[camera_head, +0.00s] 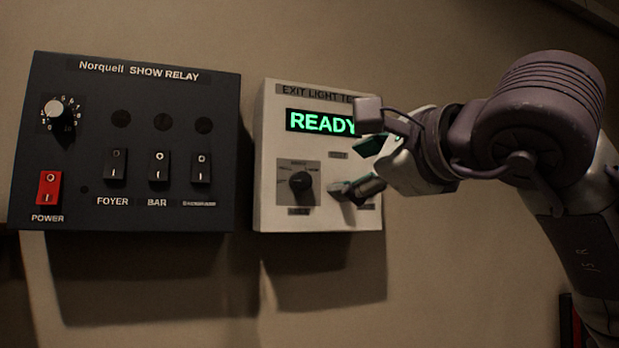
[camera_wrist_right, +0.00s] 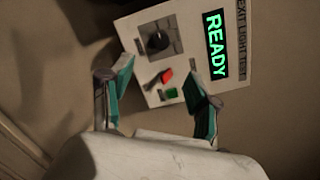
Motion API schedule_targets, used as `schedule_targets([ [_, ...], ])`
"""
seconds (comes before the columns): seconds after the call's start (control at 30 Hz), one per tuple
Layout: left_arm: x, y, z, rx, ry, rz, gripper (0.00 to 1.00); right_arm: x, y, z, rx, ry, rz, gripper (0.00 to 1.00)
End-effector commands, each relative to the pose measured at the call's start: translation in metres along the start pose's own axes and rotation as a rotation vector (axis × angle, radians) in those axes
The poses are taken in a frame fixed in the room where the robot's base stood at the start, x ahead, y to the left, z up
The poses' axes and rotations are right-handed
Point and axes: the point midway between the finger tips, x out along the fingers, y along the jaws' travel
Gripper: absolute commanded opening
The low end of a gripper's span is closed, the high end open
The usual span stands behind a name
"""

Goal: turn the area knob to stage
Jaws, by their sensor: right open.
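The area knob, a round black knob (camera_head: 301,182), sits on a grey plate at the lower left of the white exit light test box (camera_head: 268,150). Its plate labels are too small to read, so I cannot tell its setting. It also shows in the right wrist view (camera_wrist_right: 158,41), beyond the fingers. My right gripper (camera_head: 354,166) is in front of the box's right side, to the right of the knob and apart from it. Its two teal-padded fingers are open and empty, as the right wrist view (camera_wrist_right: 158,98) shows. My left gripper is not in view.
The box's green display reads READY (camera_head: 318,122). A red button (camera_wrist_right: 166,76) and a green button (camera_wrist_right: 171,93) are beside the knob in the wrist view. The black Norquell show relay panel (camera_head: 140,90), with a dial and several switches, is on the left wall.

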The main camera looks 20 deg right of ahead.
Motion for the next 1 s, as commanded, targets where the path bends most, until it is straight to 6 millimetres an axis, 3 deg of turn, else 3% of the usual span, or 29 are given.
schedule_targets([
  [0.17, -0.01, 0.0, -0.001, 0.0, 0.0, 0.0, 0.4, 0.019, -0.005, 0.0, -0.002, 0.009, -0.008, 0.61],
  [0.6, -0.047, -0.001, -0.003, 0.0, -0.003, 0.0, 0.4, 0.108, -0.005, 0.001, 0.0, 0.006, -0.004, 0.61],
  [0.8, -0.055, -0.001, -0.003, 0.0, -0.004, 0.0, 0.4, 0.13, -0.004, 0.0, 0.0, 0.004, -0.006, 0.61],
  [1.0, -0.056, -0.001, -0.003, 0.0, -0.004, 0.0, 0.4, 0.135, -0.003, -0.001, -0.001, 0.004, -0.006, 0.61],
])
